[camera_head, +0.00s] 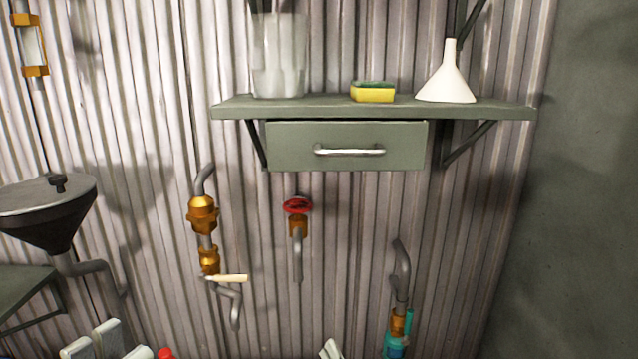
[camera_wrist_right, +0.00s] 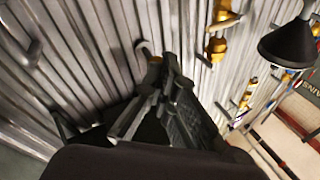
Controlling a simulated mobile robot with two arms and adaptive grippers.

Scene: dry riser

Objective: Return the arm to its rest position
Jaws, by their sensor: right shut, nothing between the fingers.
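In the right wrist view my right gripper (camera_wrist_right: 160,95) shows as dark fingers that are shut with nothing between them. It points toward the corrugated wall, in front of a hooked grey pipe (camera_wrist_right: 143,48) with a bit of gold fitting. The fingers hide part of that fitting; I cannot tell whether they touch it. In the head view I cannot make out either gripper for certain. Pale pieces (camera_head: 331,349) at the bottom edge are cut off, and I cannot tell what they are. My left gripper is not clearly seen.
A grey shelf (camera_head: 225,108) with a drawer (camera_head: 290,140) holds a clear container (camera_head: 280,65), a sponge (camera_head: 373,92) and a white funnel (camera_head: 446,78). Gold valves (camera_head: 203,215), a red-wheeled tap (camera_head: 297,205) and a teal-ended pipe (camera_head: 396,345) stick out below. A dark funnel (camera_head: 45,218) stands left.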

